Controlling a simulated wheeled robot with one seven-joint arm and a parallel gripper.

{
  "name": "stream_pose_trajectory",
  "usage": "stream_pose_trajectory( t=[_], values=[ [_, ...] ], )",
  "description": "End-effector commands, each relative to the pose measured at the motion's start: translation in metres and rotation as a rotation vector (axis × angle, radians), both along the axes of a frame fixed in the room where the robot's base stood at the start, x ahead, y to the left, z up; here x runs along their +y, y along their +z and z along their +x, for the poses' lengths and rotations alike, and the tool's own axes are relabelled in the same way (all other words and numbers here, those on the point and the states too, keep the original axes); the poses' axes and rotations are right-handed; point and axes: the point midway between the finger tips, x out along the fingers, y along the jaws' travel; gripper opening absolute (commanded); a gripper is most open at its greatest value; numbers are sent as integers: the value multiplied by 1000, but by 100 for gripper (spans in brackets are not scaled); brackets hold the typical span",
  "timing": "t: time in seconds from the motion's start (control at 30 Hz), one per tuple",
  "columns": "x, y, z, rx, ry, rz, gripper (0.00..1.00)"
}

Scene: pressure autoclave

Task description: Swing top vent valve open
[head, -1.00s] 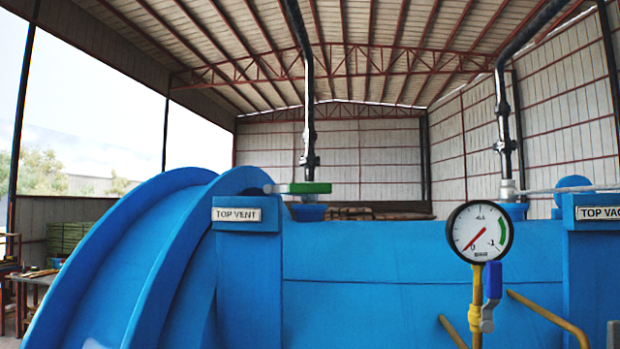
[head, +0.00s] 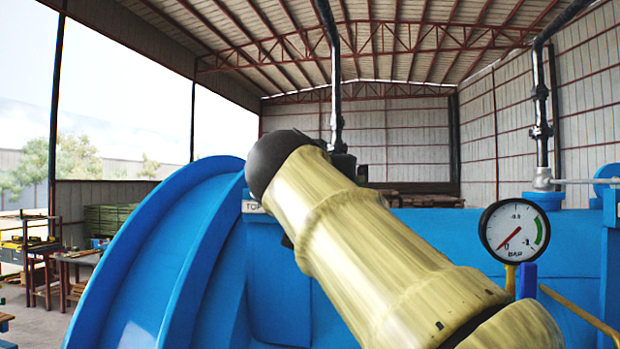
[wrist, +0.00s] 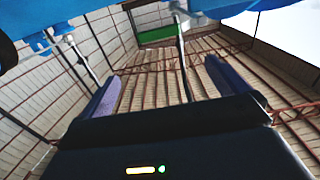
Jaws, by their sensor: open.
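The top vent valve's green handle (wrist: 157,36) shows in the wrist view, near the top between the lines of my two fingers. My gripper (wrist: 162,70) is open, with nothing between its fingers. The handle appears beyond the fingertips, and I see no contact. In the head view my arm covers the valve and its handle. My gripper is hidden in the head view.
The blue autoclave (head: 440,235) fills the lower head view, with its large rounded flange (head: 150,260) at left. A pressure gauge (head: 514,237) stands at right, with a blue-handled valve (head: 527,280) below it. A second pipe (head: 541,110) rises behind. Workbenches stand far left.

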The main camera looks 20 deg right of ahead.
Motion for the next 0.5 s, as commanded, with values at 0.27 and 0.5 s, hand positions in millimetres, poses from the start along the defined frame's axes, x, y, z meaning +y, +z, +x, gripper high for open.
stream_pose_trajectory(
  t=[0.27,0.5],
  values=[
    [-15,3,23,6,-1,-1,100],
    [-41,4,58,7,-5,-1,100]
  ],
)
